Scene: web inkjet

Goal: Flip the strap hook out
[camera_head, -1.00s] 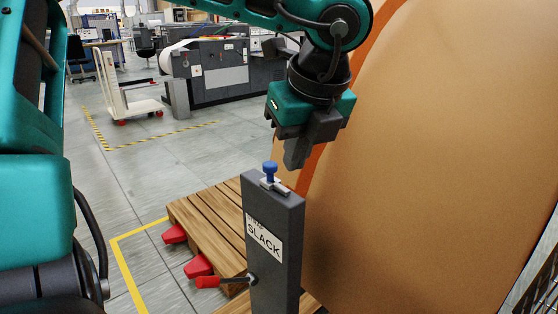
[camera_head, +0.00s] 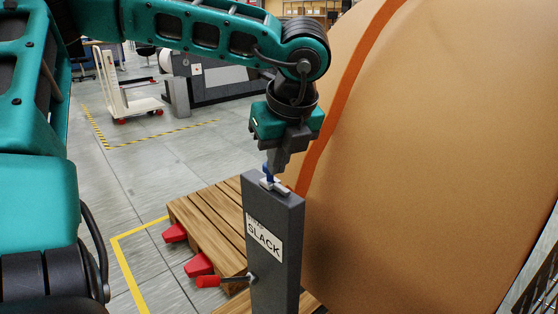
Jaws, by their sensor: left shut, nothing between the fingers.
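A dark grey post (camera_head: 273,262) with a white SLACK label (camera_head: 264,239) stands in front of the big tan roll. On its top sits a small light grey metal fitting (camera_head: 276,186) with a blue piece (camera_head: 267,173), which may be the strap hook; I cannot tell for sure. My left gripper (camera_head: 276,171) points down right at the blue piece, shut and empty, and hides part of it. Whether they touch is unclear. An orange strap (camera_head: 345,92) runs over the roll (camera_head: 430,160) and down behind the post. My right gripper is not in view.
A red-handled lever (camera_head: 209,281) sticks out left from the post. A wooden pallet (camera_head: 206,222) with red wedges (camera_head: 198,266) lies behind it. The roll closes off the right side.

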